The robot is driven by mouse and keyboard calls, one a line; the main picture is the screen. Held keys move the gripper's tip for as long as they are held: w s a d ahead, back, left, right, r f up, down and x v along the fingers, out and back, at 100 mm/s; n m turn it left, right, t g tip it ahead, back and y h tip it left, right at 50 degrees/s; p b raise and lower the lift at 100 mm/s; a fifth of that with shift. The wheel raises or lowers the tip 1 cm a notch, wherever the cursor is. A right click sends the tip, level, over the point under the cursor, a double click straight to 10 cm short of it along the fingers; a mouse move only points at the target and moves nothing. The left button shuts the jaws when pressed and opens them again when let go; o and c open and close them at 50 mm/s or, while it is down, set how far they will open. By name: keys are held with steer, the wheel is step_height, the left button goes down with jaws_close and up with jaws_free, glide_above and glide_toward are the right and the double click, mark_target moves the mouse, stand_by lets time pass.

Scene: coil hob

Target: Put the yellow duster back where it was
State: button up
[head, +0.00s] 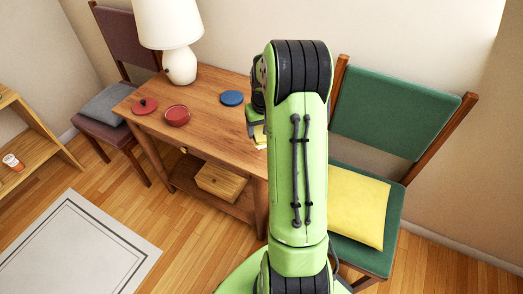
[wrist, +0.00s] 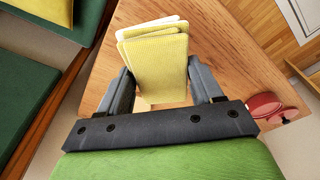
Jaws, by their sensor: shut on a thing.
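The yellow duster (wrist: 155,68) is a folded, textured cloth with paler layers showing at its far edge. In the wrist view it sits between the two fingers of my gripper (wrist: 160,78), which is shut on it. The wooden table top (wrist: 235,55) lies beneath and around it; I cannot tell how high the duster is above the wood. In the head view only a small bit of the duster (head: 260,134) shows at the table's right end, beside my arm. My arm hides most of the gripper there.
A green chair (head: 395,110) with a yellow cushion (head: 357,205) stands at the right. The table's middle is clear.

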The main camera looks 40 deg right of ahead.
mark_target(261, 151)
step_height(261, 151, down, 8)
steer(key=shift+f+b, duration=0.1)
steer(key=shift+b, duration=1.15)
steer(key=o, duration=1)
